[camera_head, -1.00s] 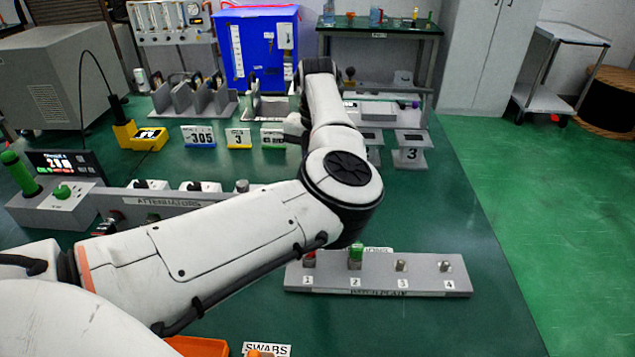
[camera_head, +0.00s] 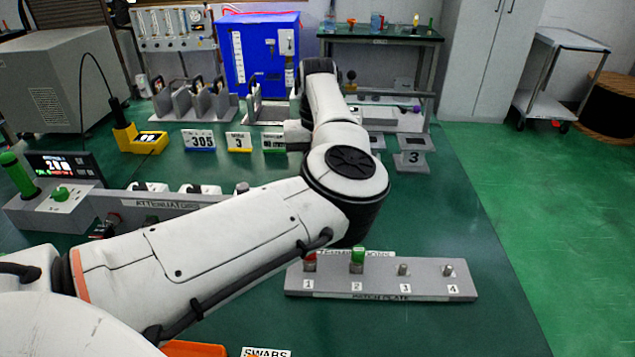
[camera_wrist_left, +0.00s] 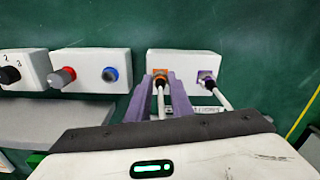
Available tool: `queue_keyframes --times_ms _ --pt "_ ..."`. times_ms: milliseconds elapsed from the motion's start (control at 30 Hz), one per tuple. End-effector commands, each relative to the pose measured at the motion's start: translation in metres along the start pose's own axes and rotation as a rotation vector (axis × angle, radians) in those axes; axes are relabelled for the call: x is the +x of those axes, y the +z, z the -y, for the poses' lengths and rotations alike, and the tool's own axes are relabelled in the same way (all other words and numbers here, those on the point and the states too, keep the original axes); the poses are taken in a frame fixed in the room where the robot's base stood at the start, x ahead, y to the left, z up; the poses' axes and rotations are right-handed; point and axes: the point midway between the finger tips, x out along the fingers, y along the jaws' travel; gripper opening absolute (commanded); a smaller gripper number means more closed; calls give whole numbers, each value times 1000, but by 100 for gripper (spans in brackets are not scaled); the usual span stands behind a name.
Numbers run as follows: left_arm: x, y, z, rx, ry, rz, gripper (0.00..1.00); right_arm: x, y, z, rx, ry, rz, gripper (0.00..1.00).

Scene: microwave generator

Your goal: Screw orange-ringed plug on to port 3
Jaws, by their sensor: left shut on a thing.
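The orange-ringed plug (camera_wrist_left: 160,83) shows in the left wrist view at the front of a white block, with its pale cable running toward me. My left gripper (camera_wrist_left: 161,82) has its two purple fingers closed on either side of this plug. In the head view my left arm hides the gripper and the plug. The grey patch plate (camera_head: 430,292) has posts marked 1 to 4. Port 3 (camera_head: 404,270) is a bare metal post. Port 1 has a red cap (camera_head: 310,256) and port 2 a green cap (camera_head: 357,256). My right gripper is not in view.
A purple-ringed plug (camera_wrist_left: 206,80) with a cable sits on the white block (camera_wrist_left: 184,62), right of the held plug. Green table is clear right of the patch plate.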

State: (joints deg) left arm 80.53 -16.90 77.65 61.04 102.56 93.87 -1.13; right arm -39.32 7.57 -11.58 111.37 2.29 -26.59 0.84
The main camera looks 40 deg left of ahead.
Motion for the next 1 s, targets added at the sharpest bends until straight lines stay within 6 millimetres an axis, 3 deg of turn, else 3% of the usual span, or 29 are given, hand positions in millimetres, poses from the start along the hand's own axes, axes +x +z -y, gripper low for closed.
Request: queue_keyframes --times_ms 267,300,400,767,1000 --pt "-1 0 0 1 0 1 0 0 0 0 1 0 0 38" --pt "-1 0 0 1 0 1 26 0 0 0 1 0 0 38" --pt "-1 0 0 1 0 1 39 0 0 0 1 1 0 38" --pt "-7 0 0 2 -2 2 39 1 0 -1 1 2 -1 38" --pt "-50 1 1 2 -3 5 39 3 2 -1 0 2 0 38"
